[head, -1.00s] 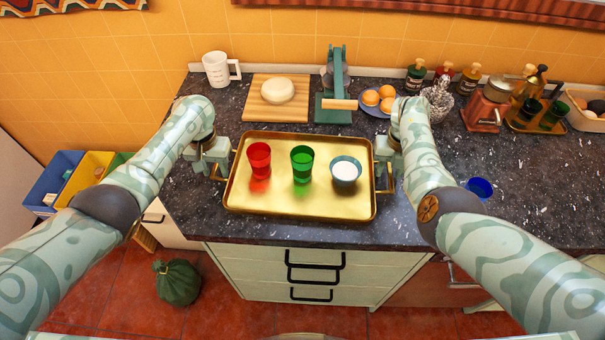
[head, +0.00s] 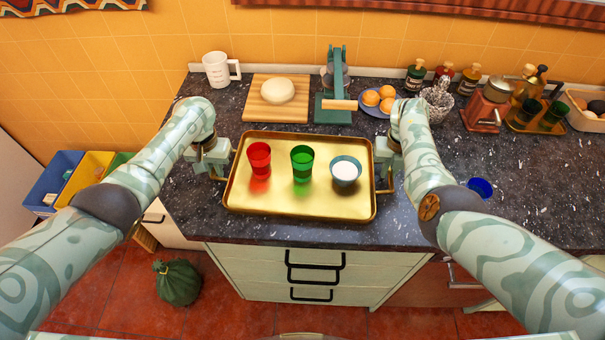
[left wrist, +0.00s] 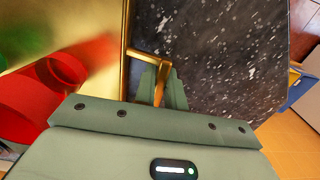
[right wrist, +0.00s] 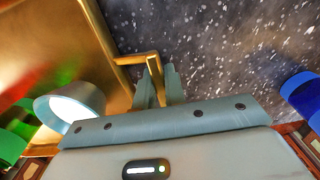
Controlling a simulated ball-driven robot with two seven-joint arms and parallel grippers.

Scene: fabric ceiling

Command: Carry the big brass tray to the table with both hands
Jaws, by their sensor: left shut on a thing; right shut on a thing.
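The big brass tray (head: 300,207) is level at the front of the dark speckled counter; I cannot tell whether it touches the counter. On it stand a red cup (head: 259,159), a green cup (head: 302,163) and a teal bowl (head: 345,171) with white contents, all upright. My left gripper (head: 216,172) is shut on the tray's left handle, which shows in the left wrist view (left wrist: 148,56). My right gripper (head: 386,178) is shut on the right handle, seen in the right wrist view (right wrist: 137,59). No separate table is identifiable.
Behind the tray are a wooden board (head: 270,103) with dough, a teal press (head: 335,90), and a plate of oranges (head: 372,108). A blue cup (head: 480,187) stands right of my right arm.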

